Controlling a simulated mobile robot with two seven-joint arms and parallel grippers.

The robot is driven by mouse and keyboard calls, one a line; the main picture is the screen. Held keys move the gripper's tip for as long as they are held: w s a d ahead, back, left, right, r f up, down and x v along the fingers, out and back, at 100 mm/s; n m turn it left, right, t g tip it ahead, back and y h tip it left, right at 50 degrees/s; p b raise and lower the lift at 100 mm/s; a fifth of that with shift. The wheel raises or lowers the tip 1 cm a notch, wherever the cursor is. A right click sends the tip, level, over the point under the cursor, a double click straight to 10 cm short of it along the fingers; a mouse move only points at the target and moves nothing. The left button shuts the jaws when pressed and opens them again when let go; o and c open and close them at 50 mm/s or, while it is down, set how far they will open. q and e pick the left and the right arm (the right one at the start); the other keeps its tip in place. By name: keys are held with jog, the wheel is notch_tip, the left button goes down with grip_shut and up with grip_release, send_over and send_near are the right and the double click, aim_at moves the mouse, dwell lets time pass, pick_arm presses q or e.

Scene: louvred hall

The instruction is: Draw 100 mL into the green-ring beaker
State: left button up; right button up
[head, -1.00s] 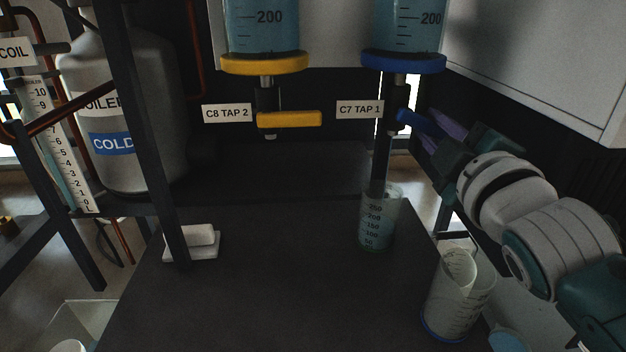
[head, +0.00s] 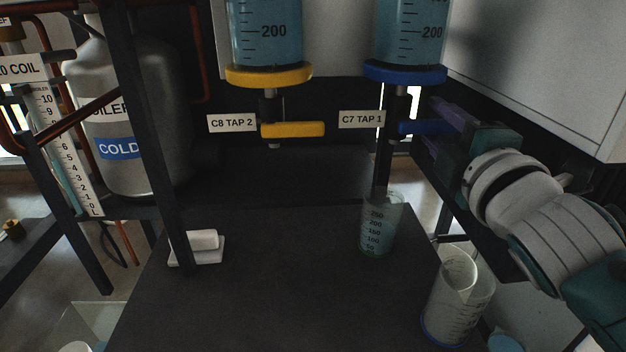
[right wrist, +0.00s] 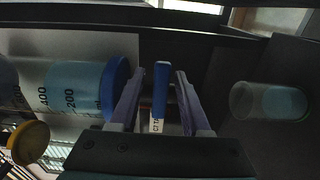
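The green-ring beaker (head: 378,235) stands upright on the dark bench below C7 TAP 1, with pale blue liquid in it. It also shows in the right wrist view (right wrist: 270,101); the exact level against its marks is unclear. The blue tap lever (head: 424,127) points level to the right under the blue-collared cylinder (head: 408,35). My right gripper (head: 438,125) is at the lever's free end. In the right wrist view its purple fingers (right wrist: 160,85) stand apart on either side of the lever (right wrist: 160,92), with gaps visible. I cannot tell whether liquid flows. My left gripper is out of view.
A blue-based beaker (head: 457,300) stands at the bench's right edge, below my right arm. C8 TAP 2 has a level yellow lever (head: 292,129). A white block on a pad (head: 197,247) lies at left beside a dark post. The bench middle (head: 280,290) is clear.

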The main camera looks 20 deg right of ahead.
jog(key=shift+o, duration=0.6)
jog(key=shift+s, duration=0.1)
jog(key=shift+s, duration=0.3)
pick_arm(q)
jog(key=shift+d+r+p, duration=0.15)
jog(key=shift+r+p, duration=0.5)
jog(key=shift+p, duration=0.05)
pick_arm(e)
jog(key=v, duration=0.6)
jog(key=shift+s+a, duration=0.1)
